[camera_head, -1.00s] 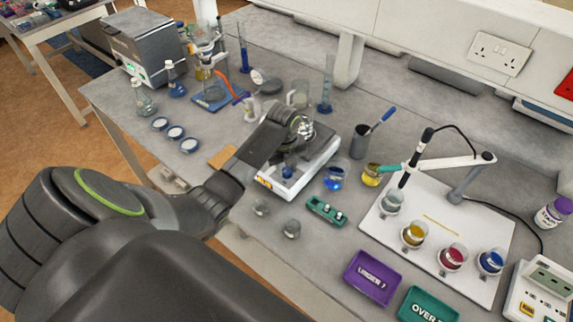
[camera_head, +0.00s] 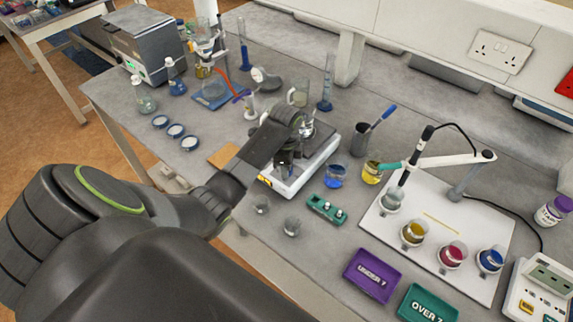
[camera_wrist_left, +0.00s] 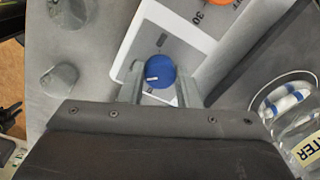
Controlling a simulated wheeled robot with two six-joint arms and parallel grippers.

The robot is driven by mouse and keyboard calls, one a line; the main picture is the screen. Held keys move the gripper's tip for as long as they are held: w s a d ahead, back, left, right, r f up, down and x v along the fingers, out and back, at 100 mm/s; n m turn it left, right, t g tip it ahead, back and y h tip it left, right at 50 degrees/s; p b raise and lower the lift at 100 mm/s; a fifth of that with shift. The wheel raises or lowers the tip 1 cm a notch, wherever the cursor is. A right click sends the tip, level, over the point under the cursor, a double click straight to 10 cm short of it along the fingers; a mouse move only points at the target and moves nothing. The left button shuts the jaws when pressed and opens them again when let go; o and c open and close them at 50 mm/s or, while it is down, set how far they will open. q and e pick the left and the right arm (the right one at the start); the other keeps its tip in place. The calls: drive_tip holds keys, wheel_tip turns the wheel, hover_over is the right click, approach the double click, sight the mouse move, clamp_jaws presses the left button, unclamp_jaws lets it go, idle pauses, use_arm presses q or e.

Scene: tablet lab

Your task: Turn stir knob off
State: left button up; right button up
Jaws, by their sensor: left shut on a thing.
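The white stirrer unit (camera_head: 315,172) stands on the bench at the middle of the head view. In the left wrist view, the blue stir knob (camera_wrist_left: 160,70) with a white pointer line sits on its white panel (camera_wrist_left: 146,35). The knob is between the two fingers of my left gripper (camera_wrist_left: 160,88), which is shut on it. In the head view, my left gripper (camera_head: 286,162) reaches down over the unit's front and hides the knob. My right gripper is in neither view.
An orange dial (camera_wrist_left: 224,4) marked 30 is beside the knob. Two small glass vessels stand in front, one here (camera_head: 292,227). Glassware crowds the bench behind.

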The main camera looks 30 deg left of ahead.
use_arm(q)
drive_tip(key=n, duration=0.4)
drive_tip(key=shift+n, duration=0.3)
drive_tip(key=n, duration=0.3)
drive_tip(key=shift+d+n, duration=0.1)
drive_tip(key=shift+n, duration=0.2)
drive_tip(key=n, duration=0.7)
drive_tip(key=shift+w, duration=0.1)
drive_tip(key=n, duration=0.6)
drive_tip(key=shift+n+g, duration=0.3)
drive_tip(key=n, duration=0.6)
drive_tip(key=shift+w+n, duration=0.1)
drive_tip(key=shift+n, duration=0.3)
drive_tip(key=o, duration=1)
drive_tip(key=shift+r, duration=0.1)
